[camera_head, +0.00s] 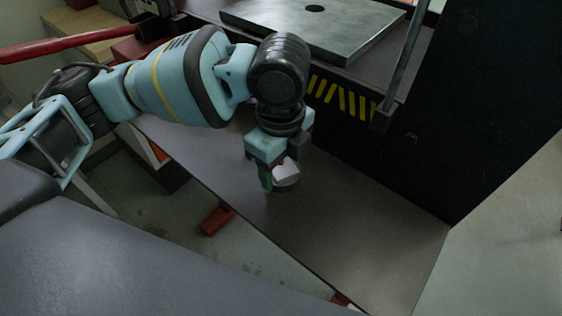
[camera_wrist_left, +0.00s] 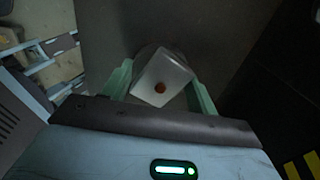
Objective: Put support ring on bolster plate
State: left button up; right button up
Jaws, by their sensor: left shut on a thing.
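The bolster plate (camera_head: 270,27) is a thick grey metal slab with a round dark hole, at the top of the head view. My left gripper (camera_head: 281,178) points down, below and in front of the plate, over a lower grey surface. Its green fingers are shut on a small pale, round-edged piece, which I take to be the support ring (camera_head: 286,183). In the left wrist view the piece (camera_wrist_left: 178,52) sits between the fingers, partly behind a white square face with an orange-brown spot. I cannot tell whether it touches the surface below. My right gripper is not in view.
The lower grey shelf (camera_head: 350,235) is mostly clear. A dark front with yellow stripes (camera_head: 340,97) rises between it and the plate. An upright metal rod (camera_head: 402,65) stands right of the plate. A red bar (camera_head: 65,46) is at the upper left.

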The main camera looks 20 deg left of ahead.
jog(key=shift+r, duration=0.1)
pick_arm(q)
jog(key=o, duration=1.3)
jog(key=shift+f, duration=0.1)
jog(key=shift+r, duration=0.4)
notch_tip(320, 180, up, 10)
jog(key=shift+r+p, duration=0.15)
jog(key=shift+p, duration=0.55)
jog(key=shift+r, duration=0.6)
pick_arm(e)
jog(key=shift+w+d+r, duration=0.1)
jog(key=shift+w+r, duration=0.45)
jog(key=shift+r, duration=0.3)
